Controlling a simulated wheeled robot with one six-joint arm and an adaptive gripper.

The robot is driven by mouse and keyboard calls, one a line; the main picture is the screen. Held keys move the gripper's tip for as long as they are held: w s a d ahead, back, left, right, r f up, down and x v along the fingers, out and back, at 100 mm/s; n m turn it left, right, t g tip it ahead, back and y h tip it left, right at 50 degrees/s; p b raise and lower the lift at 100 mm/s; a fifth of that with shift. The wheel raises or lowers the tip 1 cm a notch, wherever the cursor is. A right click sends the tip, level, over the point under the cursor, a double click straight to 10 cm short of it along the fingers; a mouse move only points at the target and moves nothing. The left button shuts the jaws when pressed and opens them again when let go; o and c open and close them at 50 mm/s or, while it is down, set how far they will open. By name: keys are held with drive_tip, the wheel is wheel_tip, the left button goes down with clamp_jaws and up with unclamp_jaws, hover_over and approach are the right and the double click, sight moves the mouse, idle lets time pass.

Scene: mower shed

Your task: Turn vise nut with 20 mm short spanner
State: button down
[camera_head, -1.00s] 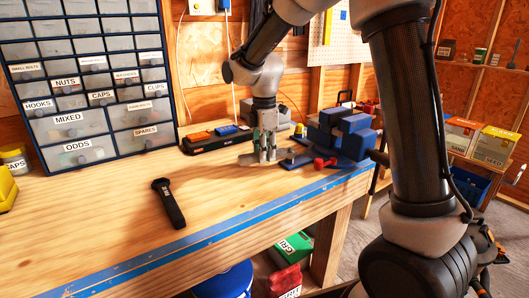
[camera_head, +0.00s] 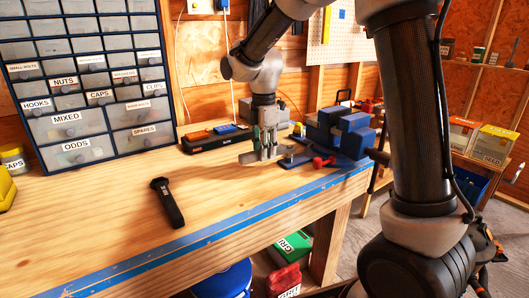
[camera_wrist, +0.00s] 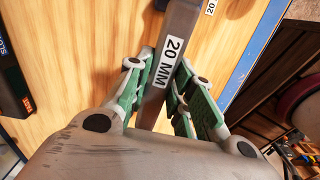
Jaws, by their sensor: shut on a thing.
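My gripper (camera_head: 266,152) is low over the bench, left of the blue vise (camera_head: 345,132). In the wrist view my gripper (camera_wrist: 163,88) has its green-padded fingers shut on the grey spanner (camera_wrist: 180,22) labelled 20 MM. The spanner (camera_head: 248,158) also shows in the head view, its handle end sticking out left of my fingers. Its other end runs toward the vise base, where a small grey part shows. I cannot tell which part is the vise nut, or whether the spanner is around it.
A black torch-like tool (camera_head: 168,203) lies on the bench in front. A black case (camera_head: 214,138) lies behind my gripper, and a drawer cabinet (camera_head: 84,116) stands at the left. A red-ended part (camera_head: 322,162) is by the vise. The bench's blue front edge (camera_head: 240,216) is near.

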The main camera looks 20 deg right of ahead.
drive_tip(key=shift+r, duration=1.5)
drive_tip(key=shift+r, duration=2)
drive_tip(key=shift+s+d, duration=0.1)
